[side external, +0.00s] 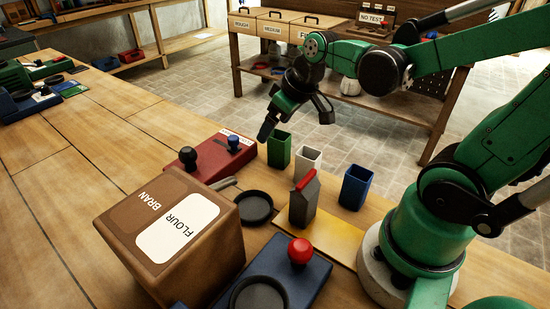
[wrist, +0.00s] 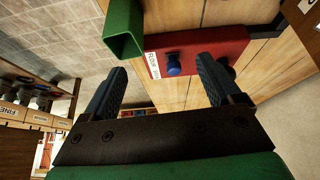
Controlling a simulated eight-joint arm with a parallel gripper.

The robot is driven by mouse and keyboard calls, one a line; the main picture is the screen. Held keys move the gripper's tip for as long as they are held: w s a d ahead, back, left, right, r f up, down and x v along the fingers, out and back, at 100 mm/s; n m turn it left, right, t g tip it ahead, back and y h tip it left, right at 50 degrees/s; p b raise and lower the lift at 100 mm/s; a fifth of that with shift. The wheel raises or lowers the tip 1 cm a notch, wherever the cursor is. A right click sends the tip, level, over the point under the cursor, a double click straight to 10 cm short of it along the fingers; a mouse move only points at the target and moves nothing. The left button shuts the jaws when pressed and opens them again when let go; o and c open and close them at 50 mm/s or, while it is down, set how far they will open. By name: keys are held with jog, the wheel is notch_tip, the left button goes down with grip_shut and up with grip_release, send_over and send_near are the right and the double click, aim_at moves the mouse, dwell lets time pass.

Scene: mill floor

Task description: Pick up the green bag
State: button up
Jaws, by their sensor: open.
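The green bag (side external: 279,148) is an upright, square, open-topped green holder beside the red board, at the left end of a row with a white and a blue one. It also shows in the wrist view (wrist: 124,32) at the top, with its opening facing the camera. My gripper (side external: 297,118) is open and empty above and near it. In the wrist view my gripper (wrist: 160,68) has its two fingers spread wide. The green bag lies beyond the left fingertip, not between the fingers. Nothing touches it that I can see.
The white bag (side external: 308,161) and blue bag (side external: 355,186) stand close by. A grey carton with a red top (side external: 303,202) stands in front. The red board (side external: 206,156) carries a black and a blue knob. A large brown block (side external: 172,240) stands at front left.

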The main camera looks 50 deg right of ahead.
aim_at(279, 135)
jog(key=shift+n+g, duration=0.3)
jog(key=shift+g, duration=0.1)
jog(key=d+f, duration=0.2)
jog(key=d, duration=0.1)
jog(key=w+d+f, duration=0.1)
jog(key=shift+d, duration=0.15)
jog(key=shift+x, duration=2.75)
grip_shut()
